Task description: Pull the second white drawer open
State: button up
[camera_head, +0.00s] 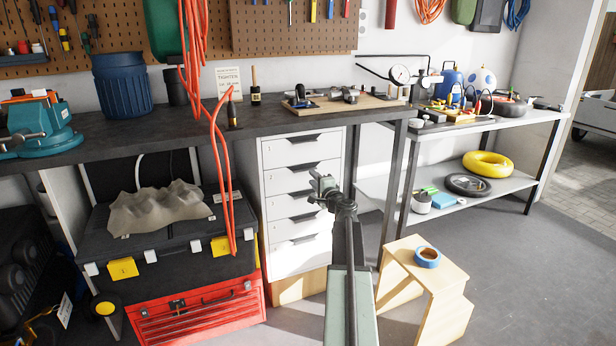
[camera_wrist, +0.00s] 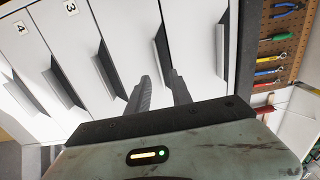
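A white drawer cabinet (camera_head: 268,215) stands under the dark workbench, with several drawers stacked in it. All drawers look shut. The second white drawer (camera_head: 285,182) is below the top one and has a dark grey handle lip along its top edge. In the wrist view the cabinet is turned sideways, and the second drawer's handle (camera_wrist: 159,52) lies between the fingertips in the picture. My gripper (camera_wrist: 160,76) is open, one finger to each side of that handle. Contact cannot be told. In the head view my gripper (camera_head: 322,184) is in front of the drawer's right half.
A red toolbox (camera_head: 200,312) and a black case (camera_head: 190,262) stand left of the cabinet, with an orange hose hanging there. A wooden step stool (camera_head: 455,312) with blue tape stands to the right. Some floor between cabinet and stool is clear.

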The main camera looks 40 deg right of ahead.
jog(key=x, duration=0.5)
jog(key=shift+w, duration=0.25)
grip_shut()
dwell(0.9)
